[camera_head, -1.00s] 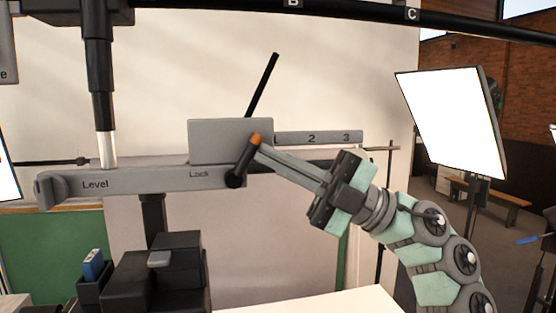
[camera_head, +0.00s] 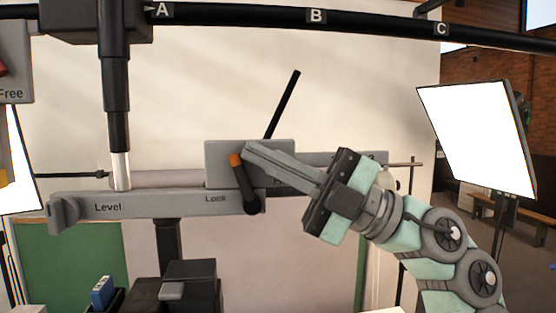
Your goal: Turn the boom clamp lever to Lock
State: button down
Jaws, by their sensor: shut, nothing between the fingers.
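The boom clamp lever (camera_head: 243,184) is a black handle with an orange tip. It pivots near the right end of the grey boom bar and leans up and to the left. The word Lock (camera_head: 215,198) is printed on the bar, left of the pivot. My gripper (camera_head: 248,149) is shut and empty. Its fingertips are at the right side of the orange tip, seemingly against it; exact contact is hard to tell. The fingers cover part of the grey plate (camera_head: 225,155) behind the lever.
The grey boom bar (camera_head: 150,206) bears the word Level at left. A black column (camera_head: 116,95) rises at its left, under a rail (camera_head: 370,21) marked A, B, C. A thin black rod (camera_head: 283,104) sticks up behind the plate. A bright light panel (camera_head: 475,135) stands right of my arm.

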jog(key=shift+s+a+r, duration=0.15)
jog(key=shift+a, duration=0.6)
jog(key=shift+a+p, duration=0.1)
jog(key=shift+p, duration=0.2)
